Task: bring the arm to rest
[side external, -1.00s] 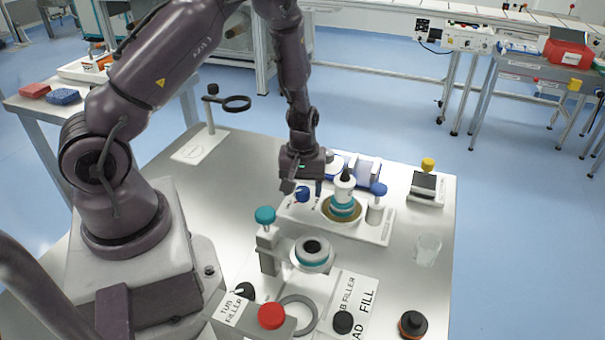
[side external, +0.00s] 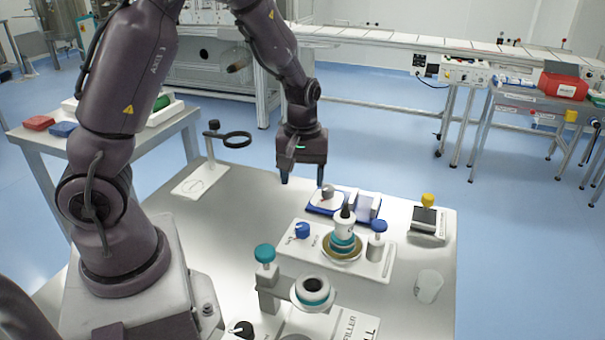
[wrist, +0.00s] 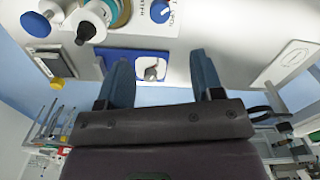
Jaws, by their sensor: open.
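My gripper (side external: 302,180) is open and empty, with its fingers pointing down. In the side external view it hangs above the back part of the steel table (side external: 240,215), just left of the blue-edged tray (side external: 318,208). In the wrist view both blue fingers of my gripper (wrist: 162,75) are spread apart, with nothing between them. The blue-framed tray (wrist: 128,56) with a small grey knob (wrist: 152,73) shows beyond the fingertips there.
A white fixture base (side external: 375,262) carries a white bottle (side external: 343,222) on a round dish, with blue knobs beside it. A teal-topped post (side external: 265,254) stands nearer. A ring stand (side external: 212,155) is left of my gripper. A clear cup (side external: 428,286) stands at the table's right.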

